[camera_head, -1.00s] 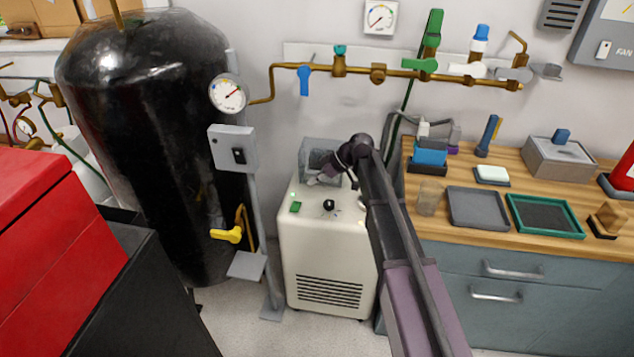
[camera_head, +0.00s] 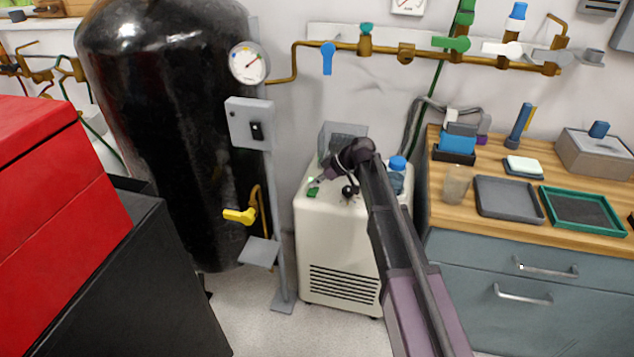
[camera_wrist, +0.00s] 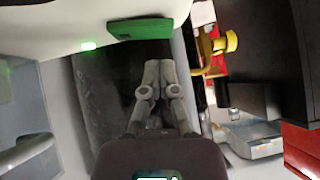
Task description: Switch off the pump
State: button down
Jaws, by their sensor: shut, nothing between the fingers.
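A white cabinet unit (camera_head: 340,240) with a vented front stands on the floor. It may be the pump; no label is readable. A green switch-like block (camera_head: 313,191) sits at its top left edge, with a small lit green lamp beside it. A black knob (camera_head: 348,191) is to the right. My gripper (camera_head: 324,177) is over the cabinet top, close behind the green block. In the wrist view my gripper (camera_wrist: 155,68) is shut and empty, its tips just below the green block (camera_wrist: 142,28) in the picture. I cannot tell whether they touch.
A black tank (camera_head: 160,130) stands left, with a grey switch box (camera_head: 249,122) on a post and a yellow valve handle (camera_head: 239,216). A blue-capped bottle (camera_head: 396,178) is close to my arm. A wooden bench (camera_head: 470,215) with trays is right. Red-and-black equipment (camera_head: 60,210) fills the left foreground.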

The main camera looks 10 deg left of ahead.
jog(key=shift+s+f+b, duration=0.15)
jog(key=shift+f+b, duration=0.5)
jog(key=shift+f, duration=0.3)
